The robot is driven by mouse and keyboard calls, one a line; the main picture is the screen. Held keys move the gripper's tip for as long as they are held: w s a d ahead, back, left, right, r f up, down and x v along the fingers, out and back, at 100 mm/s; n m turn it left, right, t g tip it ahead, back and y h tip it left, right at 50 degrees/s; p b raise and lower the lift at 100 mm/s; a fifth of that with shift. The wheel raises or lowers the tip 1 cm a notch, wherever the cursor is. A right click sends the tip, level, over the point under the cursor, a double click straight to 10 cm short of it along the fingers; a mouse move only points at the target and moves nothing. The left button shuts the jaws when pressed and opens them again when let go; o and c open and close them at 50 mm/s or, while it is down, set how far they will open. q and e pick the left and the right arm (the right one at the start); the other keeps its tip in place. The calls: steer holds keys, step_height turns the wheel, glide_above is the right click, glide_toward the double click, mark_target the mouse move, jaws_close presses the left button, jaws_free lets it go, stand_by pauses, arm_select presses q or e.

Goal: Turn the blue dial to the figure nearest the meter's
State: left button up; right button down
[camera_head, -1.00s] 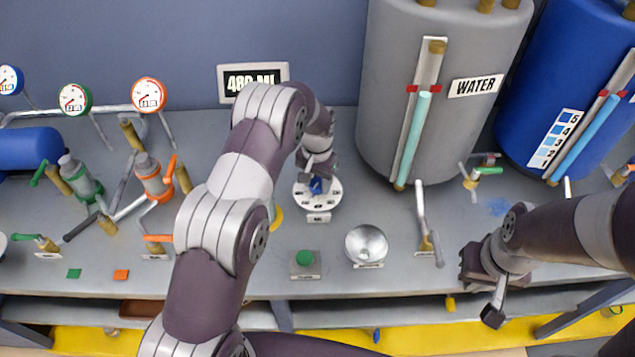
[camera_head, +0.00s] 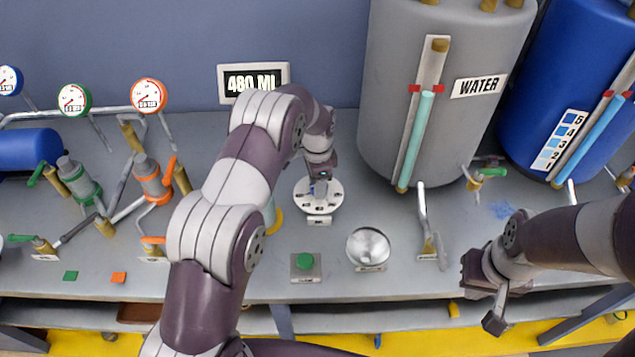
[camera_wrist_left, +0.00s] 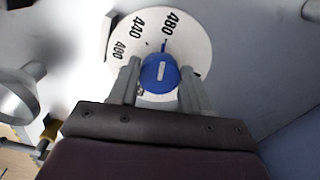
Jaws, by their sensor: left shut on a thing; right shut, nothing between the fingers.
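The blue dial (camera_wrist_left: 160,73) is a round blue knob on a white disc (camera_wrist_left: 195,42), where the figures 400, 440 and 480 show in the left wrist view. Its narrow pointer reaches toward the 480, near that figure's left side. The other figures are hidden by my gripper. My left gripper (camera_wrist_left: 158,85) is shut on the knob, one finger on each side. In the head view my left gripper (camera_head: 319,183) comes down on the disc from above. The meter (camera_head: 253,82) reads 480 ML. My right gripper (camera_head: 484,290) is shut and empty near the bench's front edge.
Valves and round gauges (camera_head: 149,95) fill the left side.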

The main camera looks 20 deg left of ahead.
arm_select(q)
steer(key=shift+w+r+m, duration=0.1)
steer(key=shift+m, duration=0.4)
steer(key=o, duration=1.1)
steer(key=shift+c, duration=0.2)
step_height(320, 180, up, 6)
steer(key=shift+r+b, duration=0.1)
steer(key=shift+b, duration=0.45)
step_height(320, 180, up, 6)
steer(key=p, duration=0.4)
steer(key=shift+r+p, duration=0.25)
steer(key=shift+p, duration=0.05)
